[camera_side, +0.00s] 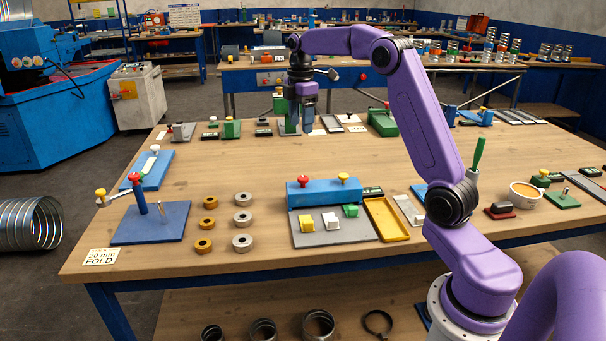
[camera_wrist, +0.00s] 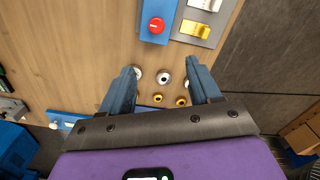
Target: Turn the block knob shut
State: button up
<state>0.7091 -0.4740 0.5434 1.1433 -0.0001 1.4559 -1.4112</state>
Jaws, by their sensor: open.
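A long blue block (camera_side: 325,194) stands behind a grey plate near the front middle of the table. It carries a red knob (camera_side: 303,179) at its left end and a yellow knob (camera_side: 344,178) toward its right. In the wrist view the blue block (camera_wrist: 155,37) and red knob (camera_wrist: 156,25) show at the top centre; the yellow knob is out of that view. My gripper (camera_side: 299,128) is open, pointing down over the far part of the table, behind the blue block. In the wrist view my gripper (camera_wrist: 164,70) has nothing between its fingers; the knob lies beyond the fingertips.
Silver rings (camera_side: 242,220) and brass rings (camera_side: 205,223) stand left of the block. A blue plate (camera_side: 150,228) with a red-topped post lies further left. A grey plate (camera_side: 310,238) with small blocks and a yellow tray (camera_side: 385,219) are in front and right. The table middle is clear.

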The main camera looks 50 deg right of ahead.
aim_at(303, 177)
jog(key=f, duration=1.1)
jog(key=d+f, duration=0.1)
jog(key=f, duration=0.5)
jog(key=shift+f, duration=0.25)
jog(key=c, duration=1)
